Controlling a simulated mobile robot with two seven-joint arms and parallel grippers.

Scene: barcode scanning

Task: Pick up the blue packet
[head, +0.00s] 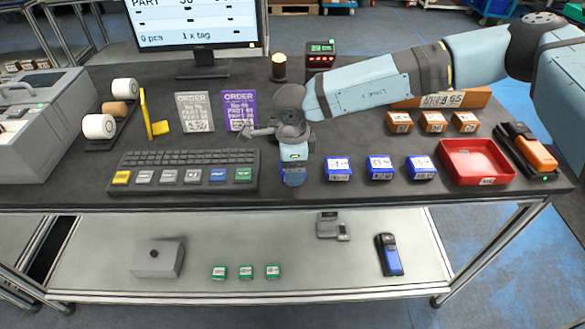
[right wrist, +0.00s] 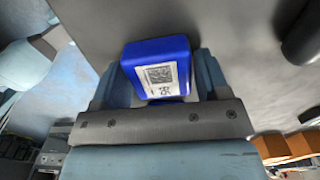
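The blue packet (right wrist: 158,70) has a white label with a printed code. It sits between the two fingers of my right gripper (right wrist: 160,85) in the right wrist view. Both fingers are close to its sides, and whether they press on it is unclear. In the head view my right gripper (head: 293,175) points down at the table's front, between the keyboard and other blue packets. Only a little of the packet shows there, so whether it rests on the table is unclear. Three more blue packets (head: 380,167) stand in a row to the right. My left gripper is not in view.
A button keyboard (head: 185,160) lies left of my right gripper. A red tray (head: 476,160) and an orange scanner (head: 527,148) are at the right. Orange packets (head: 433,122) stand behind the blue row. Two order cards (head: 241,110) stand behind the keyboard.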

